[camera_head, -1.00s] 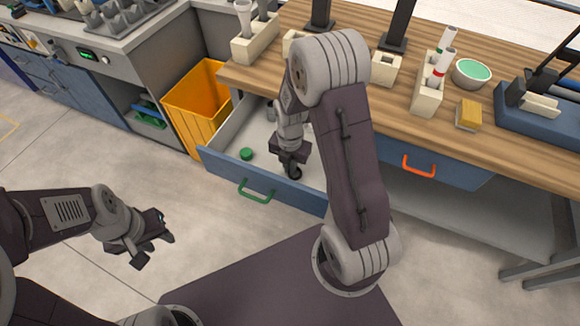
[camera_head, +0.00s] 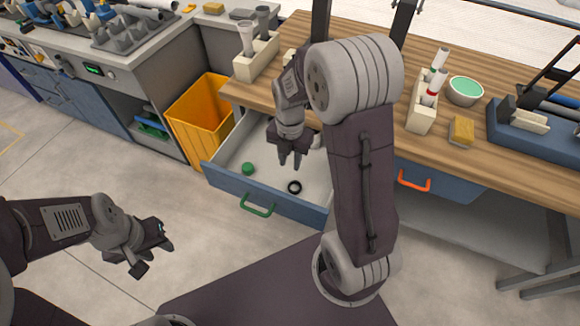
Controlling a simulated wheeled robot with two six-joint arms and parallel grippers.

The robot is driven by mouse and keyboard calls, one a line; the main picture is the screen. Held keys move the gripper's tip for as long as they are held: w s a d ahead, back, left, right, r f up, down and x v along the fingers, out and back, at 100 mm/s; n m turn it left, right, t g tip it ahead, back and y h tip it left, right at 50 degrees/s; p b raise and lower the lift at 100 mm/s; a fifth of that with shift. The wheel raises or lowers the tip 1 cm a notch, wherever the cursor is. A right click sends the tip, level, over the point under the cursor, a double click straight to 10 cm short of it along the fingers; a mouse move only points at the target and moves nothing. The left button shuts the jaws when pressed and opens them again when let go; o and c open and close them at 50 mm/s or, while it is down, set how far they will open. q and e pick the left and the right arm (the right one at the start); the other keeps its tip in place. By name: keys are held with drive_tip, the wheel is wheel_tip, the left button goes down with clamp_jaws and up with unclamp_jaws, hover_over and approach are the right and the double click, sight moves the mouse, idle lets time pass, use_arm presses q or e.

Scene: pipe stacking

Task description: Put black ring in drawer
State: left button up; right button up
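The black ring (camera_head: 294,187) lies flat on the floor of the open drawer (camera_head: 265,193), near its front wall. A small green cap (camera_head: 248,169) lies in the same drawer to the left of the ring. My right gripper (camera_head: 290,163) hangs above the drawer, behind and above the ring and apart from it. Its fingers point down with a small gap between them, and nothing is held. My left gripper (camera_head: 156,261) is over the floor at the left, away from the drawer, with its fingers apart and empty.
The wooden workbench (camera_head: 470,144) above the drawer carries a pale tube holder (camera_head: 422,115), a bowl (camera_head: 465,91) and a yellow sponge (camera_head: 462,130). A yellow bin (camera_head: 200,108) stands left of the drawer. A second drawer with an orange handle (camera_head: 414,181) is shut.

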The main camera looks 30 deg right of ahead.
drive_tip(key=s+a+m, duration=0.1)
drive_tip(key=s+m, duration=0.2)
drive_tip(key=m, duration=0.5)
drive_tip(key=s+a+m, duration=0.1)
drive_tip(key=s+m, duration=0.2)
drive_tip(key=m, duration=0.5)
drive_tip(key=s+a+m+t, duration=0.1)
drive_tip(key=s+m, duration=0.2)
drive_tip(key=m, duration=0.4)
drive_tip(key=shift+a+r+m, duration=0.2)
drive_tip(key=shift+r+m, duration=0.05)
drive_tip(key=shift+m, duration=0.15)
drive_tip(key=m, duration=0.1)
drive_tip(key=s+m, duration=0.1)
drive_tip(key=shift+a+m, duration=0.1)
drive_tip(key=shift+m, duration=0.3)
drive_tip(key=shift+f, duration=0.1)
